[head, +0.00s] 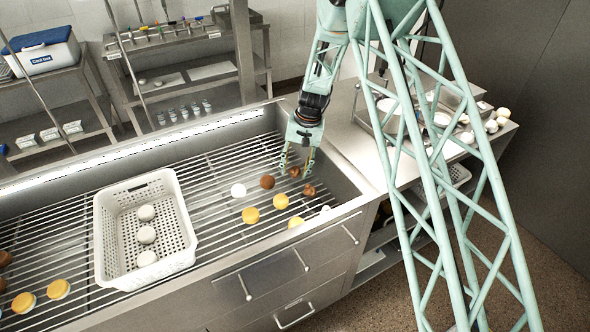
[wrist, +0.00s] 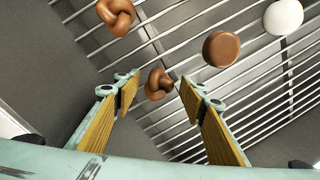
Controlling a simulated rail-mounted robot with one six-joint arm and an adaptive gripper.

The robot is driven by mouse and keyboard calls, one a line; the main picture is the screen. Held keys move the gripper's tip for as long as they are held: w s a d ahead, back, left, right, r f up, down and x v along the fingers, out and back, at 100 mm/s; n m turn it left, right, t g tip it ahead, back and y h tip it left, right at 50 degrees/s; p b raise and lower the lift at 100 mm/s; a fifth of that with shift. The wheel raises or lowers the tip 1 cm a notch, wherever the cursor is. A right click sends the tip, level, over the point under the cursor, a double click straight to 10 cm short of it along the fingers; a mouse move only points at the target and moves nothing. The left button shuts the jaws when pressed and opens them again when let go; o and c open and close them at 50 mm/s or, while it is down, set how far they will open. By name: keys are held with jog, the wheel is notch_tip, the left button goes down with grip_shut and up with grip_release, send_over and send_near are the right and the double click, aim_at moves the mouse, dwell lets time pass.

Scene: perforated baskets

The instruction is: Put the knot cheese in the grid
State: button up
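Two brown knot cheeses lie on the metal bars at the right end of the sink-like counter. One knot cheese (head: 294,172) is beneath my gripper (head: 297,165); in the wrist view it (wrist: 158,83) shows between and beyond the fingertips. The other knot cheese (head: 309,190) lies nearer the front edge and shows at the top of the wrist view (wrist: 116,14). My gripper (wrist: 156,88) is open, its fingers apart, with nothing held. The white perforated basket (head: 186,235) stands on the bar grid (head: 225,160) to the left, with white round cheeses in a row inside.
A brown round cheese (head: 267,182) and a white one (head: 238,190) lie left of my gripper. Yellow round cheeses (head: 250,215) lie nearer the front. The counter's raised steel rim (head: 345,210) bounds the right side. Bare bars lie between the basket and these cheeses.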

jog(key=shift+r, duration=0.1)
notch_tip(320, 180, up, 12)
jog(key=d+p, duration=0.2)
dwell(0.6)
jog(key=shift+s, duration=0.1)
dwell(0.8)
